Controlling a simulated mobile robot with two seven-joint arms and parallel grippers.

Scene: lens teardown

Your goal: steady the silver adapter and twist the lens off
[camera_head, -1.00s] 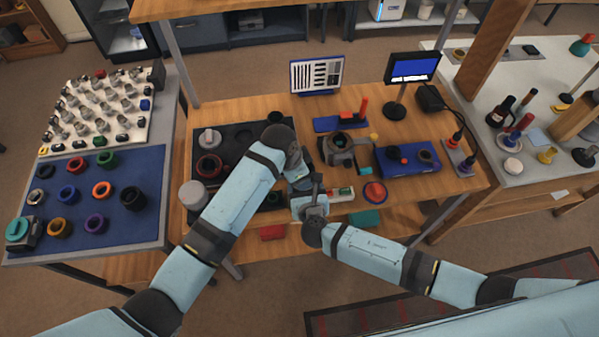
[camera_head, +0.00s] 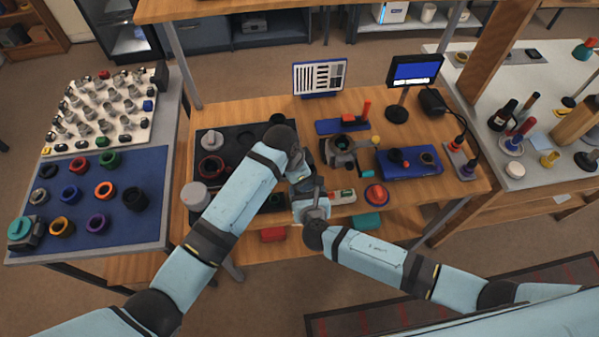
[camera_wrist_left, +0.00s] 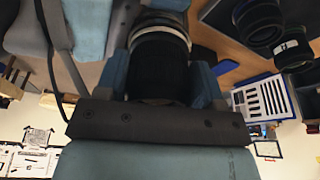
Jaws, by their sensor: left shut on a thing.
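In the left wrist view, the black lens (camera_wrist_left: 160,68) sits between the fingers of my left gripper (camera_wrist_left: 160,82), which is shut on it. A silver ring, seemingly the adapter (camera_wrist_left: 160,35), lies at the lens's far end, in line with it. In the head view, my left gripper (camera_head: 303,183) meets my right gripper (camera_head: 313,203) above the front of the wooden bench. The arms mostly hide the lens and adapter there. The right fingers are too small and covered to tell whether they are shut on the adapter.
The wooden bench (camera_head: 270,107) carries a black tray (camera_head: 235,135) on the left, a blue tray (camera_head: 410,165) on the right and a small monitor (camera_head: 414,70) at the back. A blue mat (camera_head: 80,215) with several coloured rings lies on the left table.

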